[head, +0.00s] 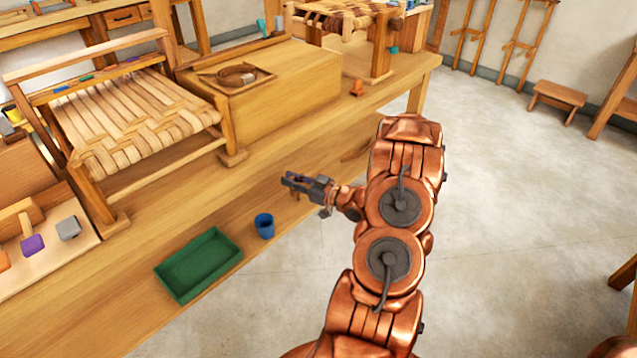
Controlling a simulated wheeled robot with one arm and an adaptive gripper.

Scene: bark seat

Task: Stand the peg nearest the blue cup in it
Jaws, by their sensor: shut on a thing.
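The blue cup (264,226) stands upright on the bench near its front edge, just right of the green tray. Its inside looks dark and I see nothing standing out of it. My gripper (286,181) is above the bench, beyond and slightly right of the cup, pointing left. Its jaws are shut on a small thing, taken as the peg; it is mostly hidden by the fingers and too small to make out. No other peg shows clearly on the bare bench close to the cup.
The green tray (198,265) looks empty. A woven seat frame (135,120) stands at left, a wooden box (265,95) with a small tray behind my gripper. The bench between box and cup is mostly clear.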

